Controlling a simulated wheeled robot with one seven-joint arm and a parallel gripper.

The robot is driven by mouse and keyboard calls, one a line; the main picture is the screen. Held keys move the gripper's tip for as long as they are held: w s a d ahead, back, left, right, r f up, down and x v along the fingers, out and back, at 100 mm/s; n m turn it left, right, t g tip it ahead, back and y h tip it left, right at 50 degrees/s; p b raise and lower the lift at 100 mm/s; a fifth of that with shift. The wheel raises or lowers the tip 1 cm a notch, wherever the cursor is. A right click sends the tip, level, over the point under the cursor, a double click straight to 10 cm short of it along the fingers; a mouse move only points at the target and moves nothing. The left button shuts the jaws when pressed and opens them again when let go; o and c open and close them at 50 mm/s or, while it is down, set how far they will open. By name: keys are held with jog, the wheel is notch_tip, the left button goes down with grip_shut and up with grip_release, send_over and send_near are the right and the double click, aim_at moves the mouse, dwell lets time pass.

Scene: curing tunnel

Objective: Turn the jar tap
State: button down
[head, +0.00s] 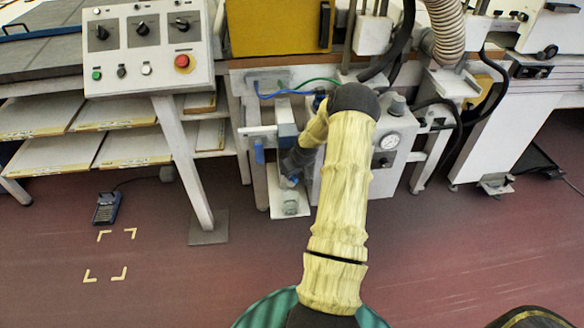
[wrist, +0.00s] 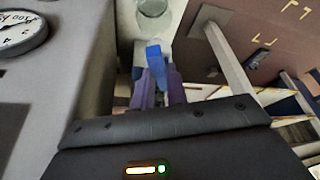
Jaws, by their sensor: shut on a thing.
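My gripper (head: 290,178) reaches down at the front of the grey machine unit, beside its left side. In the wrist view its two purple-grey fingers (wrist: 162,88) are shut on a blue tap handle (wrist: 154,60), which sticks out past the fingertips. A clear glass jar (wrist: 152,8) shows just beyond the handle, cut off by the picture edge. In the head view the jar (head: 291,207) is small, near a pale bracket below my gripper. My arm and gripper hide much of the tap there.
A pressure gauge (head: 390,141) sits on the grey unit (head: 383,175), close beside my gripper. Another blue lever (head: 259,152) hangs from a pipe to the left. A control panel (head: 148,50) stands at left. A foot pedal (head: 107,208) lies on the otherwise open red floor.

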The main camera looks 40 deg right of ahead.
jog(key=shift+w+d+n+p, duration=0.1)
jog(key=shift+n+p, duration=0.2)
jog(key=shift+n, duration=0.4)
jog(key=c, duration=1.4)
grip_release()
jog(key=p+v, duration=0.2)
jog(key=v, duration=1.5)
jog(key=shift+s+d+r, duration=0.15)
jog(key=shift+s+d, duration=0.05)
jog(key=shift+d, duration=0.1)
